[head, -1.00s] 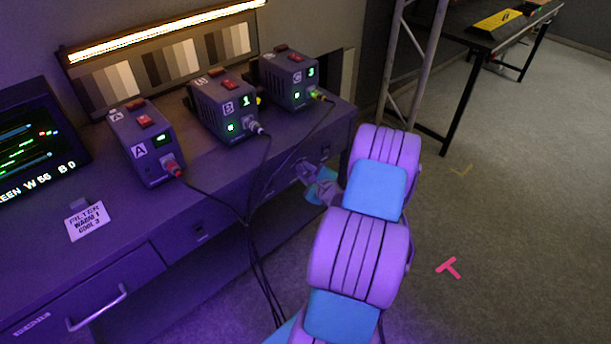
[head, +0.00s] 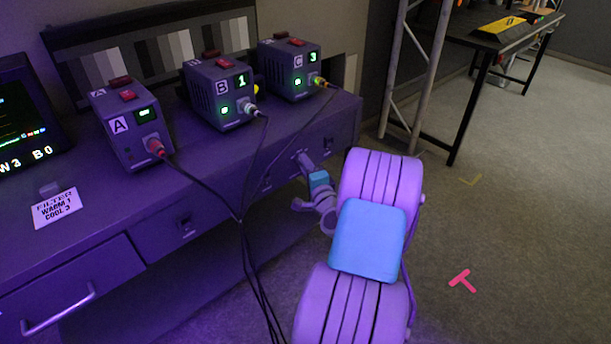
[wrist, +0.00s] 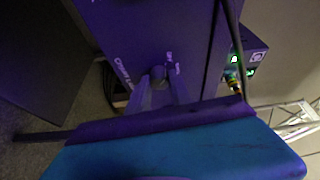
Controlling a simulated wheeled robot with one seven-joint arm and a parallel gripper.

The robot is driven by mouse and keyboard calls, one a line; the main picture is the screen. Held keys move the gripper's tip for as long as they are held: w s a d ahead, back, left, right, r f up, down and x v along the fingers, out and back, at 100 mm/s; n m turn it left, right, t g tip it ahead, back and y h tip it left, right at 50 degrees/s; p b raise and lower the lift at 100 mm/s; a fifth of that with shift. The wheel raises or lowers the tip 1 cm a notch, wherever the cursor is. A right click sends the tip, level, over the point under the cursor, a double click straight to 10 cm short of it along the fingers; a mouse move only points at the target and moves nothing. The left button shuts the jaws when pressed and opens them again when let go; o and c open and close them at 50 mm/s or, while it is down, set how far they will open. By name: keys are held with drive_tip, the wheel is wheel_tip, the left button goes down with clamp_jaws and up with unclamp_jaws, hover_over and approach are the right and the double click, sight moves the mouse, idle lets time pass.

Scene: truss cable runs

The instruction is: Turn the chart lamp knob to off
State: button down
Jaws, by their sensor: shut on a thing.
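The chart lamp knob (wrist: 158,73) is a small dark knob on the desk's front panel in the wrist view, with partly legible white lettering beside it. My gripper (wrist: 160,85) is shut on the knob, one finger on each side. In the head view my gripper (head: 303,159) is at the right end of the desk's front face and hides the knob. The chart lamp (head: 140,8) is the bar above the grey-step chart (head: 150,55), and it is dark. The knob's pointer cannot be made out.
Boxes A (head: 128,128), B (head: 218,92) and C (head: 290,70) stand on the desk (head: 200,165), each with a plugged cable. The cables hang in front of the desk, left of my gripper. A truss (head: 408,75) stands at the right. The monitor (head: 22,115) reads W3 B0.

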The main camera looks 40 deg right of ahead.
drive_tip(key=shift+n+b, duration=0.3)
drive_tip(key=shift+b, duration=0.1)
drive_tip(key=c, duration=1.2)
unclamp_jaws()
drive_tip(key=shift+o, duration=0.2)
drive_tip(key=v, duration=0.8)
drive_tip(key=shift+w+f, duration=0.1)
drive_tip(key=shift+w, duration=0.05)
